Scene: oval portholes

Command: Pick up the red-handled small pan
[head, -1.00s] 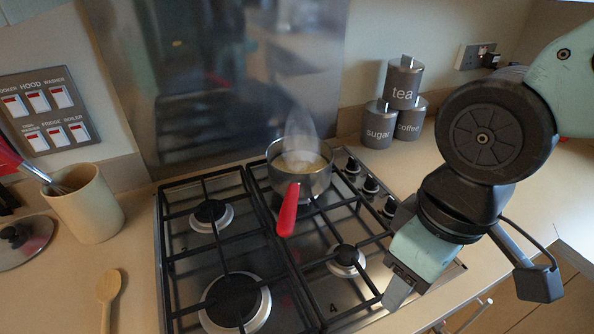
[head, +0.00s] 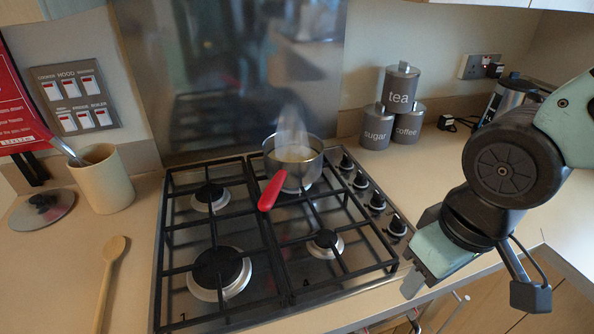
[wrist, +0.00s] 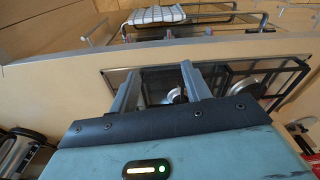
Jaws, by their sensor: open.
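The small pan (head: 310,167) is steel with a red handle (head: 271,190) that points toward the front left. It sits on the back right burner of the hob, and steam rises from its pale contents. My gripper (head: 412,284) is at the hob's front right corner, well apart from the pan. In the wrist view my gripper's two fingers (wrist: 158,84) are spread with nothing between them, and part of the hob shows beyond them. I cannot make out the pan clearly in the wrist view.
The gas hob (head: 160,290) has black grates and a row of knobs (head: 377,201) on its right. Grey canisters (head: 376,127) stand behind the knobs.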

